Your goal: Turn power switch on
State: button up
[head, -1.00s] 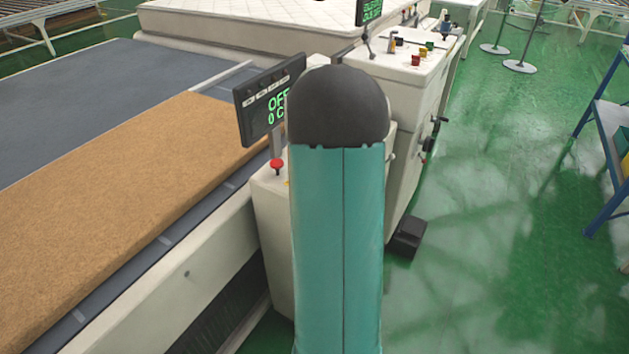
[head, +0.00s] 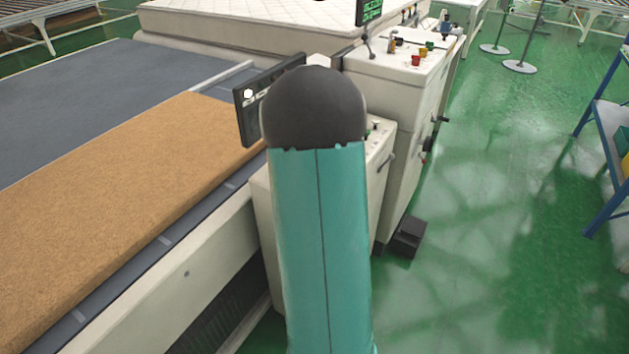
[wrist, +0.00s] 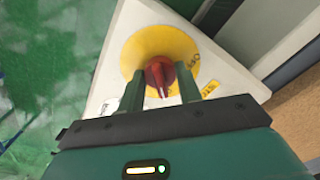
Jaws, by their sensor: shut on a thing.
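The power switch is a red rotary knob (wrist: 157,76) on a round yellow plate (wrist: 135,48), on a white box top (wrist: 115,72) in the wrist view. My gripper (wrist: 160,72) has one green finger on each side of the knob and is shut on it. The knob's handle points down in the picture, toward my gripper. Small lettering on the yellow plate is too blurred to read. In the head view my arm hides the knob and gripper. A dark display panel (head: 243,112) shows at the arm's left, with its readout hidden.
A brown pad (head: 130,190) lies on the grey conveyor (head: 105,90) at left. A white cabinet with coloured buttons (head: 400,85) stands behind my arm, with a black pedal (head: 409,237) by its base. Green floor (head: 490,220) is open at right, before a blue rack (head: 600,120).

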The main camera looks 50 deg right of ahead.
dwell(0.3)
jog(key=o, duration=1)
jog(key=shift+r, duration=0.15)
notch_tip(320, 180, up, 14)
jog(key=shift+f, duration=0.2)
jog(key=shift+a, duration=0.1)
jog(key=w+a+r+n+t, duration=0.1)
jog(key=a+r+n, duration=0.15)
jog(key=a, duration=0.95)
jog(key=w+a+r+n+t, duration=0.1)
jog(key=a+r+t, duration=0.15)
jog(key=a, duration=0.95)
jog(key=s+a+f+n, duration=0.1)
jog(key=s+a, duration=0.2)
jog(key=a, duration=0.2)
jog(key=s+a+f+n+t, duration=0.1)
jog(key=s+a+n, duration=0.1)
jog(key=a, duration=0.4)
jog(key=s+a+f+n+t, duration=0.1)
jog(key=s+a, duration=0.3)
jog(key=a, duration=0.2)
jog(key=shift+s+a+f+n, duration=0.15)
jog(key=shift+s+f+n, duration=0.1)
